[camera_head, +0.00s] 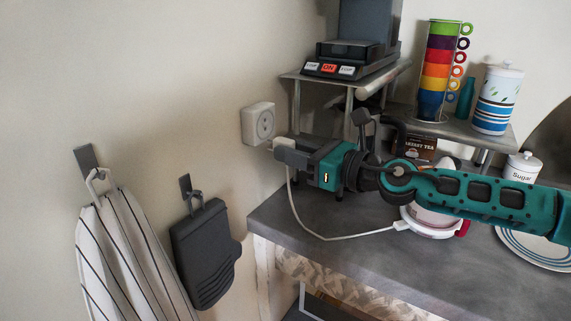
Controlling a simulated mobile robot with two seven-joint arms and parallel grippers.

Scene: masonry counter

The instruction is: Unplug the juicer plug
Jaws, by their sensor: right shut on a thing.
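A white wall socket (258,124) is on the left wall, and its round face shows with nothing in it. The white juicer plug (284,142) is just right of and below the socket face and looks apart from it. My right gripper (283,151), on a teal and black arm from the right, is shut on the plug and hides part of it. A white cord (345,237) hangs from the plug and runs over the counter to the juicer (433,218), which is partly hidden behind my arm. My left gripper is not in view.
A metal shelf (455,127) over the counter (290,230) carries stacked coloured cups (440,68) and a striped canister (497,98). A dark appliance (350,55) stands on a higher shelf. A sugar jar (522,168) and a plate (530,252) are at right. A striped towel (130,250) and a dark mitt (205,255) hang at left.

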